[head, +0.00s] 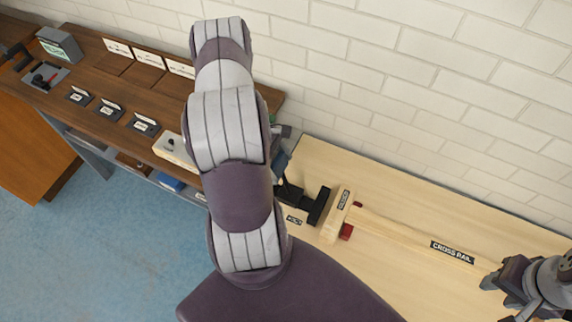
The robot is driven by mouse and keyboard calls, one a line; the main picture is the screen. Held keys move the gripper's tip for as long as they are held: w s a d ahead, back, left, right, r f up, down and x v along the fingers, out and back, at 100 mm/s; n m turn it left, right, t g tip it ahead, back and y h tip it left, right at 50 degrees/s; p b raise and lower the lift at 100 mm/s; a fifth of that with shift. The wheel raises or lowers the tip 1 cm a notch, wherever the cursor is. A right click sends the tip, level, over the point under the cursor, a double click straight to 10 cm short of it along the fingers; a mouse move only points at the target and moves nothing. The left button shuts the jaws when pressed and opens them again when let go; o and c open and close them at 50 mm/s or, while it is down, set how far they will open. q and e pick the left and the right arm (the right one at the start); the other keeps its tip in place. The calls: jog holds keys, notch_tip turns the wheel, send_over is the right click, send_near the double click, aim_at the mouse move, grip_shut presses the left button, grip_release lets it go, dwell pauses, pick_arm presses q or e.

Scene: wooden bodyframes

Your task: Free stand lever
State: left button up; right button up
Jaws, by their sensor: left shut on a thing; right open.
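A black stand (318,206) with a small label is on the pale table, just right of my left arm. My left gripper (283,180) is at its left side, mostly hidden behind my arm. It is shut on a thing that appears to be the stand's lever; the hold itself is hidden. A wooden cross rail (408,236) with a label runs right from a wooden upright piece (337,215) beside the stand. A narrow gap shows between that piece and the stand. My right gripper (507,285) is open at the rail's right end; whether it touches is unclear.
Dark red parts (346,231) show by the rail's left end. A brick wall bounds the back; the pale table (420,185) is bare behind the rail.

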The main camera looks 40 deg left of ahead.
pick_arm(q)
jog(key=shift+s+a+f, duration=0.15)
jog(key=shift+a+f, duration=0.05)
jog(key=shift+a, duration=0.3)
jog(key=shift+s+a+f, duration=0.15)
jog(key=shift+a+f, duration=0.05)
jog(key=shift+a, duration=0.3)
jog(key=shift+s+a+f+b, duration=0.2)
jog(key=shift+a+f+b, duration=0.1)
jog(key=shift+a, duration=0.2)
jog(key=shift+s+a+f+b, duration=0.15)
jog(key=shift+a+f+b, duration=0.1)
jog(key=shift+a, duration=0.2)
pick_arm(e)
jog(key=shift+s+a+f, duration=0.2)
jog(key=shift+a+f, duration=0.3)
jog(key=shift+f, duration=0.1)
pick_arm(q)
jog(key=shift+s+f, duration=0.1)
jog(key=shift+d, duration=0.1)
